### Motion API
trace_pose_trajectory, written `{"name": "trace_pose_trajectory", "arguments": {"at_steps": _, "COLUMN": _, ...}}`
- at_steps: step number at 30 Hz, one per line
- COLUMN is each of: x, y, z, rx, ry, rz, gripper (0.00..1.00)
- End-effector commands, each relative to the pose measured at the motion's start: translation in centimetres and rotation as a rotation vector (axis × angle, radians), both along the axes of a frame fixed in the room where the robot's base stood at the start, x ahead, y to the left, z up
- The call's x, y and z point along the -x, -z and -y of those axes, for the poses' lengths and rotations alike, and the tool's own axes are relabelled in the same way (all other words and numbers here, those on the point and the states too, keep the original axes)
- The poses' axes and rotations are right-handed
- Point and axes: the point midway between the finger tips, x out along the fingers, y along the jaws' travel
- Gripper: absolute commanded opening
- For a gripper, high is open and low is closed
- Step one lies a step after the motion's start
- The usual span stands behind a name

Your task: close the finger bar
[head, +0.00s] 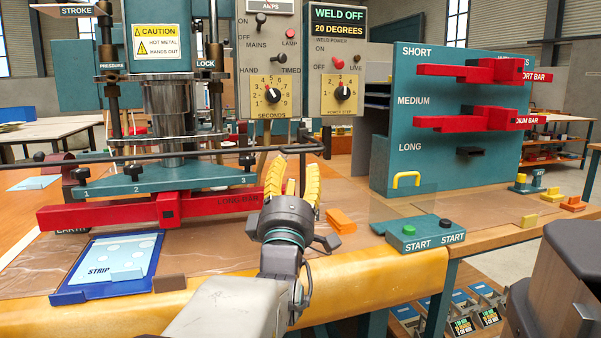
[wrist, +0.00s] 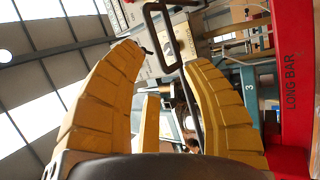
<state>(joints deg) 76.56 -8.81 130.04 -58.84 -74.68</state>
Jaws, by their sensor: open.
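The finger bar appears to be the thin black rod (head: 150,154) running across the front of the press, with a loop handle (head: 302,148) at its right end. In the wrist view the black loop handle (wrist: 160,35) reaches down from the top between the fingertips; I cannot tell whether it touches a finger.
The red long bar (head: 110,215) lies under the teal press plate (head: 160,177), left of my gripper. A blue strip tray (head: 148,268), orange blocks (head: 341,219) and a teal start-button box (head: 426,235) sit on the bench. A teal rack (head: 455,145) stands at right.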

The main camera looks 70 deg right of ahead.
Motion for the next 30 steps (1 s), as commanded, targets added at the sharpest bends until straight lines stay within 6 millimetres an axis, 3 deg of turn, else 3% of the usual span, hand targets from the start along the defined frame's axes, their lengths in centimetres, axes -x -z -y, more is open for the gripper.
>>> {"name": "trace_pose_trajectory", "arguments": {"at_steps": 7, "x": 1.3, "y": 0.0, "z": 0.7, "rx": 0.050, "ry": 0.047, "rz": -0.017, "gripper": 0.43}}
{"name": "trace_pose_trajectory", "arguments": {"at_steps": 30, "x": 0.2, "y": -3.2, "z": 5.9, "rx": 0.047, "ry": 0.047, "rz": -0.017, "gripper": 0.43}}
